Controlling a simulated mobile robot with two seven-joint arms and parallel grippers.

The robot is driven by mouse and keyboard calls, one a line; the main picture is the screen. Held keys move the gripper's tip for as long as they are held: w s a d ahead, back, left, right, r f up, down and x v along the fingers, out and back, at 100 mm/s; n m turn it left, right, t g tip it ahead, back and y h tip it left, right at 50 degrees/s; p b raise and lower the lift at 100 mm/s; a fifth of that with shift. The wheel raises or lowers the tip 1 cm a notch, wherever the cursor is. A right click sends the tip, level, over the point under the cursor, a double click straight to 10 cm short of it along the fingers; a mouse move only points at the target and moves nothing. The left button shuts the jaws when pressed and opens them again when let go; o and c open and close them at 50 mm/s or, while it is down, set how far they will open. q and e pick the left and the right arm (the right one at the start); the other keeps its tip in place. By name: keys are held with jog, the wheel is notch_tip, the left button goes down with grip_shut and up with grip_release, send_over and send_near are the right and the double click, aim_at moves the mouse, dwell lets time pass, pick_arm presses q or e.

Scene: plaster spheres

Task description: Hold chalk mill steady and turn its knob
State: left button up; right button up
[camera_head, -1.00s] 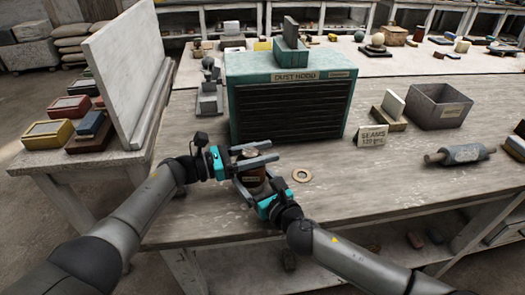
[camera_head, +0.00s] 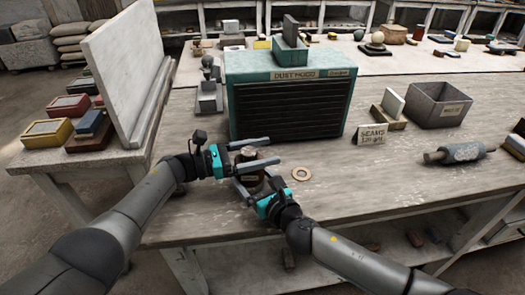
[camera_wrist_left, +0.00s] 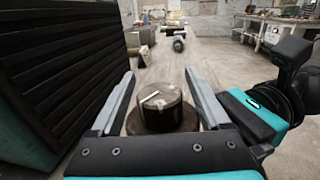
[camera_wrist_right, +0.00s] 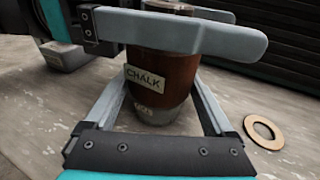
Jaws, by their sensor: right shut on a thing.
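The chalk mill stands upright on the workbench, with a brown body (camera_wrist_right: 165,82) and a "CHALK" label in the right wrist view. Its dark round knob (camera_wrist_left: 165,108) has a pale mark on top. My left gripper (camera_head: 274,150) is open, with its fingers on either side of the knob at the mill's top. It also shows in the left wrist view (camera_wrist_left: 160,75). My right gripper (camera_wrist_right: 155,85) is shut on the mill's body, lower down. The left fingers cross in front of the mill's upper part in the right wrist view.
A teal dust hood (camera_head: 240,110) stands close behind the mill. A flat ring (camera_head: 301,174) lies just right of it. A seams sign (camera_head: 372,135), a grey bin (camera_head: 437,108) and a roller (camera_head: 460,153) stand farther right. An upright pale board (camera_head: 122,70) is at left.

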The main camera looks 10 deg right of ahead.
pick_arm(q)
jog(key=s+a, duration=0.1)
jog(key=a, duration=1.1)
jog(key=shift+s, duration=0.35)
jog(key=shift+f, duration=0.1)
